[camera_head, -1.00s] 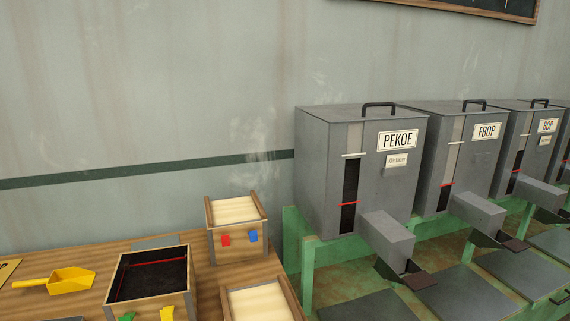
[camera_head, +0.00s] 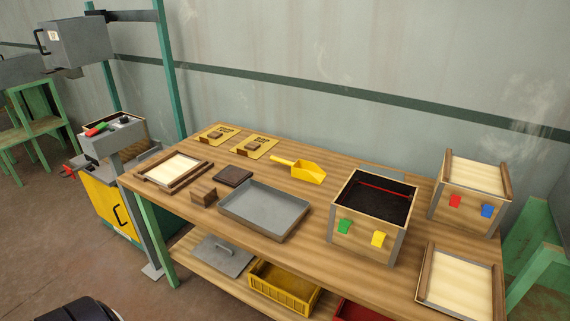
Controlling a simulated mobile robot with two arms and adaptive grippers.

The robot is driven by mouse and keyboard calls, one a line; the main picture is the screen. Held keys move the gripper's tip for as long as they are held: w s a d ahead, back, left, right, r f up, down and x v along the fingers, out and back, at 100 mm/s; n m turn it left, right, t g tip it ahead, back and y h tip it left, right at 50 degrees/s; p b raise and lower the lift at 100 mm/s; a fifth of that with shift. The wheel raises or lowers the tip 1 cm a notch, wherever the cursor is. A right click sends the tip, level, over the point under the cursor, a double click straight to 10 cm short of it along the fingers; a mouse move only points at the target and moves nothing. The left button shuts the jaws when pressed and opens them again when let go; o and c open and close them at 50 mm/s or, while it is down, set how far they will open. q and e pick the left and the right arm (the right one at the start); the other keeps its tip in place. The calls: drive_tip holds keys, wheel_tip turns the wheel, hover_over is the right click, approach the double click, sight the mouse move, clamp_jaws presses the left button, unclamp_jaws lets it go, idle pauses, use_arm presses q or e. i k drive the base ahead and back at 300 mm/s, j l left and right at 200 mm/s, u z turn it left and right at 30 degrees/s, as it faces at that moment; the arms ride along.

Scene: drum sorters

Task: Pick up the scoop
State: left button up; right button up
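The yellow scoop (camera_head: 302,169) lies on the wooden table (camera_head: 222,167), toward its back edge. Its open bowl points right and its handle points left. It sits behind the grey metal tray (camera_head: 264,207) and left of the wooden box of dark tea (camera_head: 371,208). Nothing covers it. Neither of my grippers is clearly visible; a dark rounded part shows at the bottom left edge, and I cannot tell what it is.
Two yellow cards (camera_head: 256,147) lie left of the scoop. A wood-framed pale tray (camera_head: 174,170) is at the table's left end. A light wooden box (camera_head: 468,193) stands at the right. A yellow crate (camera_head: 283,285) is on the lower shelf. Open floor lies at left.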

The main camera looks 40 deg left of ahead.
sight(309, 171)
drive_tip(key=u, duration=1.05)
